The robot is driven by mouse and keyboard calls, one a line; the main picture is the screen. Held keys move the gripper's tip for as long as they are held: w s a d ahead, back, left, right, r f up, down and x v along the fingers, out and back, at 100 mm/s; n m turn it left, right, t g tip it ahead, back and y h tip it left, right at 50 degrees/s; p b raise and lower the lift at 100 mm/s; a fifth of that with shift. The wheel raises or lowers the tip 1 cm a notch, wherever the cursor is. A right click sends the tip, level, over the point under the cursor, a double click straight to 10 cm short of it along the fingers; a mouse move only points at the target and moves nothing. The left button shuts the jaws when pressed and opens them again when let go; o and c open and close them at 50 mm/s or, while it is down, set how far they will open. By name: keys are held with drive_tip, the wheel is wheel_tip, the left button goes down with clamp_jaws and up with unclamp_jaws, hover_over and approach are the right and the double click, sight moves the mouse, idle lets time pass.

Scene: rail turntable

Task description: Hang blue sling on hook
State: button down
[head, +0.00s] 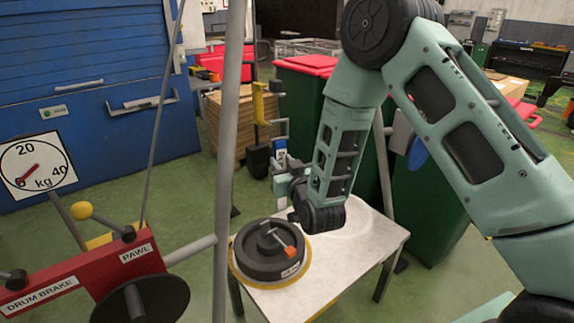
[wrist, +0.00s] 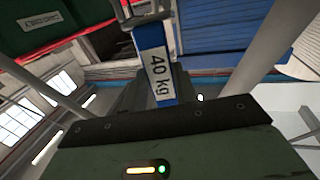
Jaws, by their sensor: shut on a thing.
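The blue sling (head: 279,147) is a short blue strap with a white label, upright at my gripper (head: 281,163) in the head view. In the wrist view the blue sling (wrist: 150,38) is large and its label reads 40 kg. My gripper is shut on the sling, above and behind the table. A yellow piece (head: 259,105) hangs or stands just beyond, below a dark vertical line; I cannot tell whether it is the hook. The exact grip is small and partly hidden.
A grey pole (head: 228,150) stands at left. A red drum-brake unit (head: 85,275) and dial (head: 36,165) stand further left. Green bins (head: 300,110) are behind.

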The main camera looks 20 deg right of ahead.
drive_tip(key=w+a+f+b, duration=0.1)
drive_tip(key=w+a, duration=0.1)
drive_tip(key=w, duration=0.4)
drive_tip(key=shift+w+f, duration=0.25)
drive_tip(key=shift+w, duration=0.1)
idle(0.5)
drive_tip(key=shift+a, duration=0.1)
idle(0.5)
drive_tip(key=c, duration=1)
unclamp_jaws()
